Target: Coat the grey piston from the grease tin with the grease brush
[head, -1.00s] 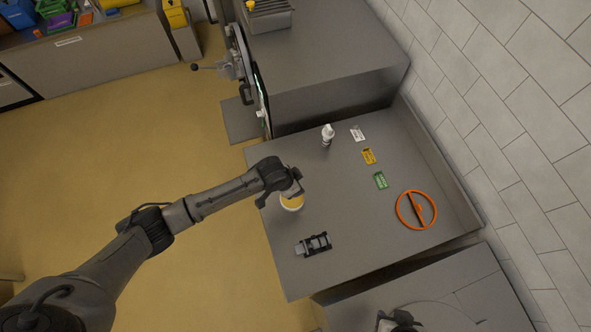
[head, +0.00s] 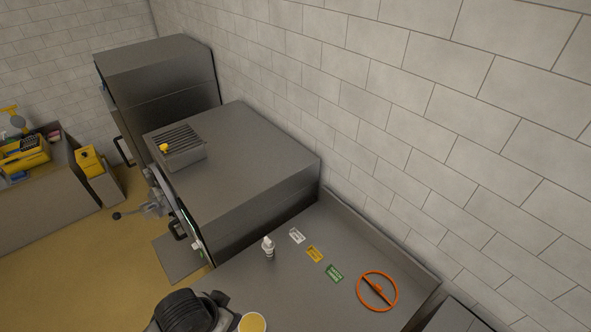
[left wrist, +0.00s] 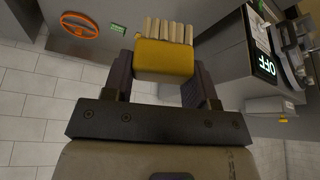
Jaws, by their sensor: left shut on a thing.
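My left gripper (left wrist: 160,74) is shut on the grease brush (left wrist: 165,55), a yellow block with a row of pale bristles pointing away from my palm. In the head view only dark parts of my left arm show at the bottom edge, and the brush cannot be made out there. The grease tin (head: 252,323), a pale round tub with yellow content, is cut off by the bottom edge beside my arm. The grey piston is outside both current views. My right gripper is not in view.
A grey machine block (head: 240,165) stands behind; a tiled wall bounds the right.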

